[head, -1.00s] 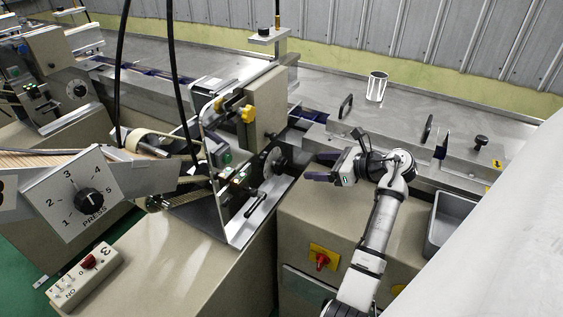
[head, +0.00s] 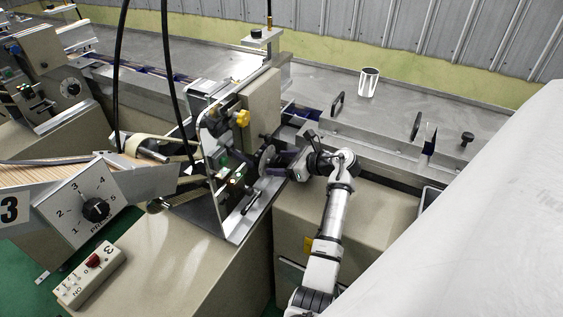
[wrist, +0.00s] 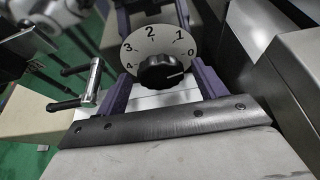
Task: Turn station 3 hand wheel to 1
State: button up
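The hand wheel (head: 264,160) is a dark round wheel on the upright plate of the station in the head view. In the wrist view I see a pale dial face (wrist: 150,42) marked 0 to 4 with a black ridged knob (wrist: 160,71) at its centre. The knob's light mark points right, nearest the 0 side. My gripper (head: 274,162) is at the wheel. In the wrist view its two purple fingers (wrist: 160,82) stand apart, one on each side of the knob, with visible gaps. I cannot tell how deep they reach around it.
A metal lever handle (wrist: 92,82) stands left of the dial in the wrist view. A PRESS dial (head: 95,210) and a switch box marked 3 (head: 90,272) are at the left. A metal cup (head: 369,82) stands on the back bench.

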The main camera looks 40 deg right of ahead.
jog(key=c, duration=0.8)
jog(key=shift+d+f+m+y+b, duration=0.1)
jog(key=shift+m+y+b, duration=0.2)
jog(key=shift+b, duration=0.15)
jog(key=shift+c, duration=0.2)
jog(key=shift+w, duration=0.1)
jog(key=o, duration=1)
jog(key=shift+c, duration=0.2)
jog(key=b+v, duration=0.5)
jog(key=v, duration=0.8)
jog(key=shift+w+d, duration=0.1)
jog(key=shift+w, duration=0.05)
jog(key=shift+s+d+r, duration=0.15)
jog(key=shift+s+r, duration=0.15)
jog(key=shift+s, duration=0.15)
